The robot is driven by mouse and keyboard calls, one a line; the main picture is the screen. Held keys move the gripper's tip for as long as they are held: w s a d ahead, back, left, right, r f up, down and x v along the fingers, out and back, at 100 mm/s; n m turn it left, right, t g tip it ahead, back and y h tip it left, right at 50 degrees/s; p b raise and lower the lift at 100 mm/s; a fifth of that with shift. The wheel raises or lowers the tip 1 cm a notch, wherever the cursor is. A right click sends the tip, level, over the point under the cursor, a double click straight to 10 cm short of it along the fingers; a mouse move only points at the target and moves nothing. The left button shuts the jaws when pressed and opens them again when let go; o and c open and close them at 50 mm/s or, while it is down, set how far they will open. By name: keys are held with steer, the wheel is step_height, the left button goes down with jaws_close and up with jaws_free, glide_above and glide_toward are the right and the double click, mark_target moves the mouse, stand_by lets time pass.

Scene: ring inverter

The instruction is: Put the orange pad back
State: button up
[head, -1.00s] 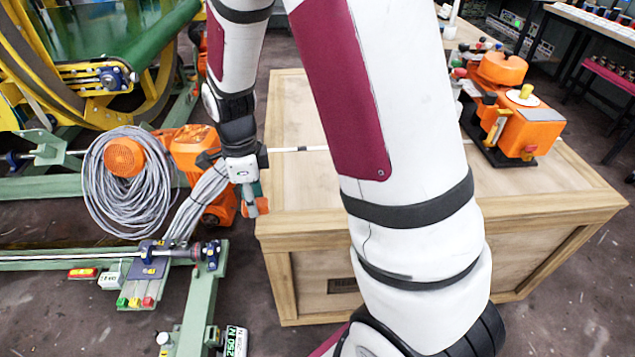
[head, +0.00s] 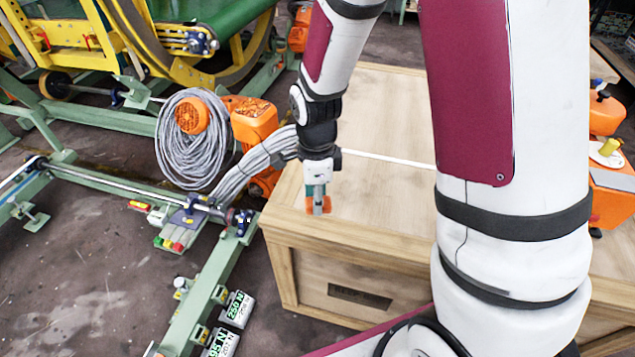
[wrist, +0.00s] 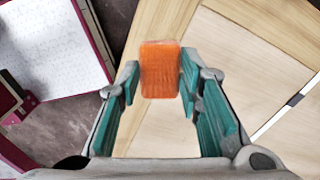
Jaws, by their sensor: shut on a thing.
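The orange pad (wrist: 161,68) is a small block with a ridged lower face, held between the fingertips of my gripper (wrist: 159,84). In the head view my gripper (head: 318,206) points down near the front-left corner of the wooden crate's top, with orange showing on both sides of its tip. The teal-lined fingers are closed on the pad. In the wrist view the pad lies over pale wood. I cannot tell how high it is above the wood.
The wooden crate (head: 384,105) has a mostly bare top with a white rod (head: 390,158) across it. An orange machine (head: 611,195) stands at the right, partly behind my arm. A grey cable coil (head: 192,140) and green rails (head: 212,292) lie to the left.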

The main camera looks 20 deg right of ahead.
steer(key=w, duration=0.2)
steer(key=w+d, duration=0.1)
steer(key=w, duration=0.2)
steer(key=w+d+f, duration=0.1)
steer(key=w, duration=0.2)
steer(key=shift+d+b, duration=0.25)
steer(key=shift+b, duration=0.05)
steer(key=shift+f, duration=1.65)
steer(key=shift+f+b, duration=0.15)
steer(key=shift+b, duration=0.25)
steer(key=o, duration=1.1)
steer(key=shift+o, duration=0.2)
